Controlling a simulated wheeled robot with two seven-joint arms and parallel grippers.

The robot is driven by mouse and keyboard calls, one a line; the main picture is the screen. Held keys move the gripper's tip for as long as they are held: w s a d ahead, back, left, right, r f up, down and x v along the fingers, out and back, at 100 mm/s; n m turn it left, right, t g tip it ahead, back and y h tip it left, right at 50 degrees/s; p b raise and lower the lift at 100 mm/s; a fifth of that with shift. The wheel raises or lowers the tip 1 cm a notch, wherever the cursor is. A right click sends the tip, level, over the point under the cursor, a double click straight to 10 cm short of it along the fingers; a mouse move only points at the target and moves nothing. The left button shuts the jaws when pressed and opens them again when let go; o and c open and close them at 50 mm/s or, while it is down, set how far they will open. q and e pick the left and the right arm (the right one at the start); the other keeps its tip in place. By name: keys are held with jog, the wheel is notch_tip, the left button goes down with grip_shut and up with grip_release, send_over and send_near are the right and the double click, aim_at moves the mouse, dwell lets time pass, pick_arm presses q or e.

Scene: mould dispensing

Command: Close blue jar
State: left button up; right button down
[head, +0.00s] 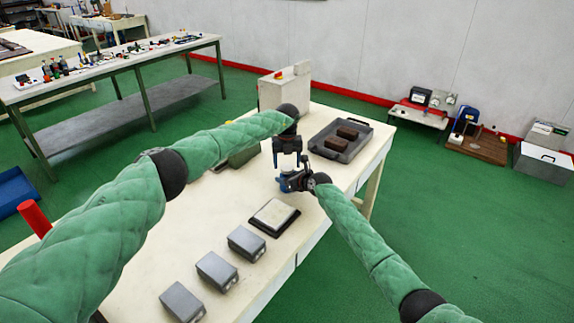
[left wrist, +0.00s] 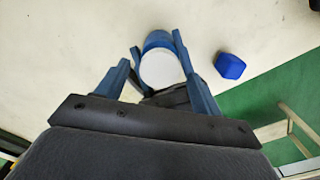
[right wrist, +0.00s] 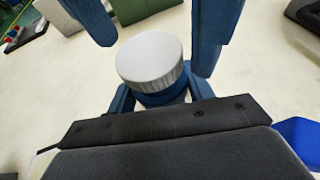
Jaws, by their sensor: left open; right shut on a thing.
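The blue jar (right wrist: 160,97) stands upright in the right wrist view, with a white ribbed lid (right wrist: 152,60) on its top. I cannot tell how tightly the lid sits. My right gripper (head: 287,184) is shut on the jar's body from the side. My left gripper (head: 289,162) points down above the jar, open. Its fingers hang on either side above the lid in the right wrist view, apart from it. In the left wrist view the lid (left wrist: 160,70) lies between and beyond the left fingers. The head view shows the jar only in part, hidden by my grippers.
A small blue block-like object (left wrist: 230,66) lies near the jar. A dark tray (head: 340,142) with two brown blocks stands at the back right. A pale slab on a dark base (head: 274,216) and several grey boxes (head: 216,270) line the table's right side.

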pick_arm(q)
jog(key=shift+r, duration=1.6)
jog(key=shift+c, duration=0.4)
jog(key=shift+s+f, duration=0.1)
jog(key=shift+f, duration=0.1)
jog(key=shift+s+d+f, duration=0.4)
jog(key=shift+d+f, duration=0.05)
jog(key=shift+f, duration=0.2)
jog(key=shift+d+r+h, duration=0.5)
jog(key=shift+d+h, duration=0.1)
jog(key=shift+d, duration=0.1)
jog(key=r+n, duration=0.2)
jog(key=w+a+r+n, duration=0.1)
jog(key=r, duration=0.1)
jog(key=shift+a+y, duration=0.1)
jog(key=shift+y, duration=0.2)
jog(key=shift+a+r+n, duration=0.1)
jog(key=shift+a+n, duration=0.35)
jog(key=shift+n, duration=0.25)
jog(key=shift+a+n+y, duration=0.1)
jog(key=shift+n+y, duration=0.2)
jog(key=shift+n, duration=0.2)
